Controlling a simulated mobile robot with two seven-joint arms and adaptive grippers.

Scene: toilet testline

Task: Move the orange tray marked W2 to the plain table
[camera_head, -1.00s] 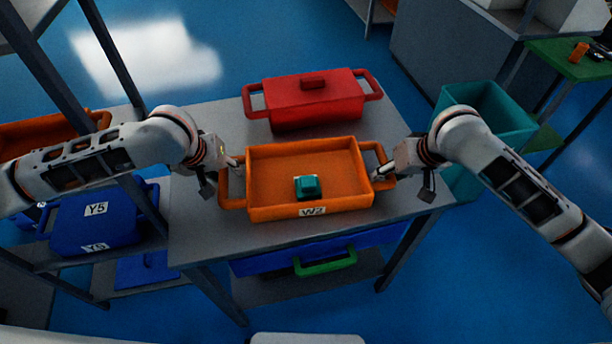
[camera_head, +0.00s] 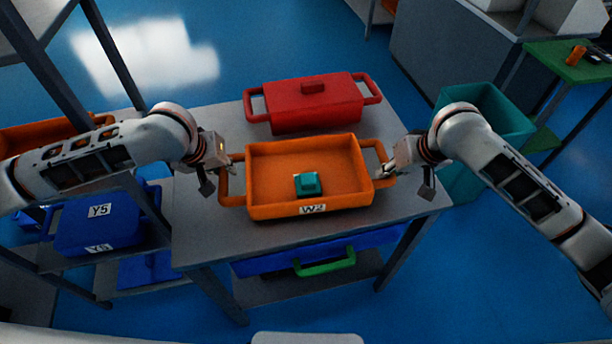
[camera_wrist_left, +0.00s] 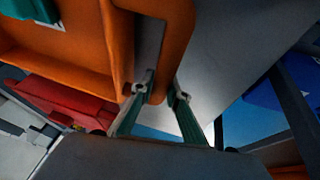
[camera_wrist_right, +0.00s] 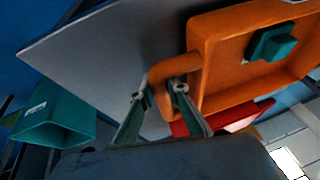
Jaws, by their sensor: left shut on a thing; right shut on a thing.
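The orange tray marked W2 (camera_head: 264,185) is at the grey table, in front of a red container, with a teal block (camera_head: 308,184) inside it. It looks level; I cannot tell whether its base touches the tabletop. My left gripper (camera_head: 230,165) is shut on the tray's left handle; the left wrist view shows the fingers (camera_wrist_left: 161,93) on either side of the handle. My right gripper (camera_head: 384,172) is shut on the right handle, and the right wrist view shows its fingers (camera_wrist_right: 159,93) around it.
The red lidded container (camera_head: 315,105) stands close behind the tray on the grey table (camera_head: 215,235). A teal bin (camera_head: 485,115) stands to the right. Blue crates (camera_head: 97,222) sit on a rack at the left, whose posts rise near my left arm. A green table (camera_head: 575,60) is at the far right.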

